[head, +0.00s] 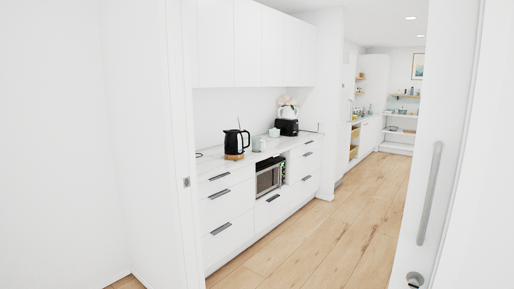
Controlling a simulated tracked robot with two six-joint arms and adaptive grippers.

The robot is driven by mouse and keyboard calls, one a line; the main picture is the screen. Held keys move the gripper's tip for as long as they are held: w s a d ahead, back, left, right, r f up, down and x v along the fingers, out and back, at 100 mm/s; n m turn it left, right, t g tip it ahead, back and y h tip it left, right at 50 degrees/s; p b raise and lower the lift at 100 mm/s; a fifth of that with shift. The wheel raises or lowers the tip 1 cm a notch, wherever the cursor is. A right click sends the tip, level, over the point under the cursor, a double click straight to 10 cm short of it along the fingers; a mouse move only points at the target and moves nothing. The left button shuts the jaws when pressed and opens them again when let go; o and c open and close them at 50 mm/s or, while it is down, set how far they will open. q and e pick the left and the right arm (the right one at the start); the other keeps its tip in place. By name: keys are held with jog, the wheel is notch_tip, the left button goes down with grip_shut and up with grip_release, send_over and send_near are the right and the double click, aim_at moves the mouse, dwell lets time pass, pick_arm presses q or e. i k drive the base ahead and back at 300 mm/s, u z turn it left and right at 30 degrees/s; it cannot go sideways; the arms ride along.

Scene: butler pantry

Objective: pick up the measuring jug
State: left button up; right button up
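I cannot make out a measuring jug for certain. Small pale vessels (259,145) stand on the white counter (212,162) beyond the doorway, too small to tell apart. A dark kettle (233,142) stands on a round wooden base at the counter's near part. Neither of my grippers is in view.
A doorway frames the view, with a white door (455,120) and long handle at right. A black toaster (287,127) is farther along the counter. A microwave (269,178) sits below it. The wooden floor (330,225) is clear. Far shelves (402,115) hold small items.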

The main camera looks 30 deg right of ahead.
aim_at(256, 142)
jog(key=z, duration=0.7)
jog(key=i, duration=3.1)
jog(key=z, duration=1.1)
jog(key=i, duration=0.95)
jog(key=z, duration=0.05)
